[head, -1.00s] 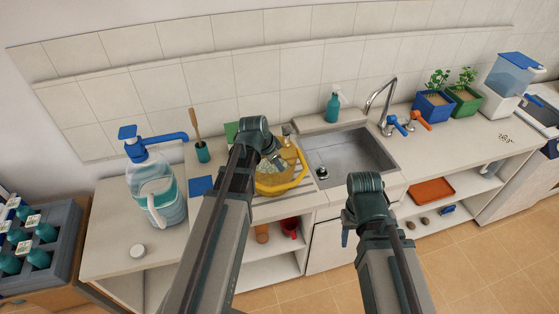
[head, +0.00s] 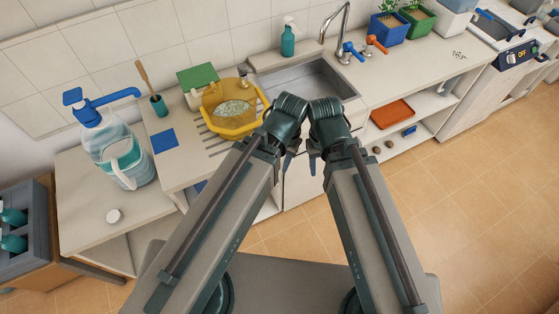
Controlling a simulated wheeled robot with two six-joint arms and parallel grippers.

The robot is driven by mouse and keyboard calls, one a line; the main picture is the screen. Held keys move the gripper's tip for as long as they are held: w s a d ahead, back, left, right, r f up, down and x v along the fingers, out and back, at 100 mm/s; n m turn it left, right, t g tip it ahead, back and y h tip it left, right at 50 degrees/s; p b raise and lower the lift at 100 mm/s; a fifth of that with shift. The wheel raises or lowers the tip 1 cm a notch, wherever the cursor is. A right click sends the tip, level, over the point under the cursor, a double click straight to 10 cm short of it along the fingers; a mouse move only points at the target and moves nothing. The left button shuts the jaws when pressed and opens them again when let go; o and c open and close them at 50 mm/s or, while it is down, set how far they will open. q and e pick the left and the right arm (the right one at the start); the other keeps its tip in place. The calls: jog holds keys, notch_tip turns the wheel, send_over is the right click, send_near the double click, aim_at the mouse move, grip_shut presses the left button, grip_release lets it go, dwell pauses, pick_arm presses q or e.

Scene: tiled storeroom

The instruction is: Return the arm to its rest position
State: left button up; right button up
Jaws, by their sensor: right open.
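Both of my arms reach up from the bottom of the head view, with their wrists side by side in front of the sink counter. My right gripper (head: 313,160) points down below its wrist, is open, and shows nothing held. My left gripper (head: 288,163) is small and mostly hidden behind its own wrist, so its jaw state is unclear. The yellow basin (head: 219,127) with pale contents stands on the counter left of the sink, beyond my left wrist. Neither gripper appears to touch it.
The steel sink (head: 341,84) and tap (head: 346,22) are behind my wrists. An orange tray (head: 392,114) sits on the lower shelf. Floor is clear at right.

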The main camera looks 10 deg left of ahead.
notch_tip(320, 180, down, 9)
jog(key=b, duration=0.9)
jog(key=shift+f, duration=0.2)
dwell(0.4)
